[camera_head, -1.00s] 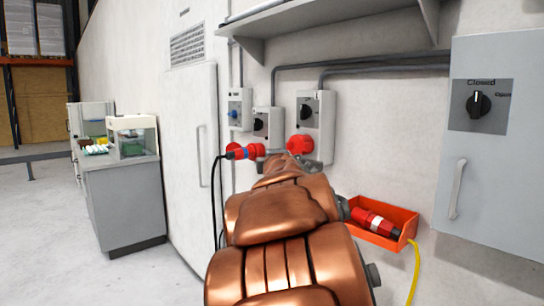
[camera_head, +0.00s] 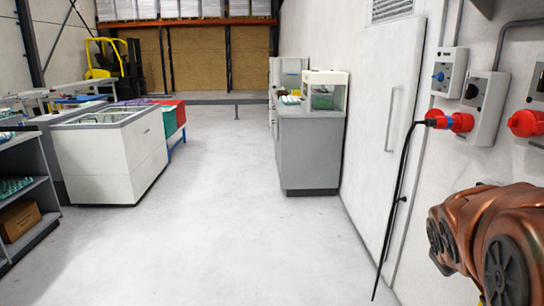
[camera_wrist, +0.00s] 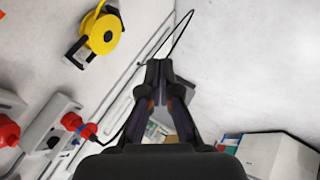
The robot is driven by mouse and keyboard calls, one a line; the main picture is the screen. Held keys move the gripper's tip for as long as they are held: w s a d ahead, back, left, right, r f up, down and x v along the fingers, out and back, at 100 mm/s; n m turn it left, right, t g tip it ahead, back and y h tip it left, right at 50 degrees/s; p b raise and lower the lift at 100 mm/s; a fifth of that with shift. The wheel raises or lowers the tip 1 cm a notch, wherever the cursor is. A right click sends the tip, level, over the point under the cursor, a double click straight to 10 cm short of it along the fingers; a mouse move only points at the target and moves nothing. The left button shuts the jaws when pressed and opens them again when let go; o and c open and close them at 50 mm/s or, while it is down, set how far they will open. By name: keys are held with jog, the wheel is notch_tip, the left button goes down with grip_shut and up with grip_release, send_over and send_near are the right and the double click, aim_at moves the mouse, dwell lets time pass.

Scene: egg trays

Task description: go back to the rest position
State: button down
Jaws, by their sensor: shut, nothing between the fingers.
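My gripper (camera_wrist: 159,72) shows in the wrist view with its two dark fingers together and nothing between them. It points along the white wall, with a hanging black cable behind the fingertips. My copper-coloured arm is at the lower right of the head view, close to the wall sockets. The gripper itself is not visible in the head view.
A red plug (camera_head: 450,121) with a black cable sits in a wall socket, and another red connector (camera_head: 526,123) is at the right edge. A grey cabinet (camera_head: 308,150) stands along the wall. A white chest (camera_head: 110,160) stands left. The middle floor (camera_head: 225,220) is clear.

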jog(key=s+a+f+m+g+y, duration=0.1)
jog(key=s+a+f+g+y, duration=0.35)
jog(key=s+a, duration=0.7)
jog(key=s+a+f+m+g+y, duration=0.1)
jog(key=s+a+f+g, duration=0.5)
jog(key=s+a, duration=0.55)
notch_tip(320, 180, up, 15)
jog(key=d+t+p, duration=0.2)
jog(key=t+p, duration=0.1)
jog(key=p, duration=1.2)
jog(key=shift+f, duration=0.15)
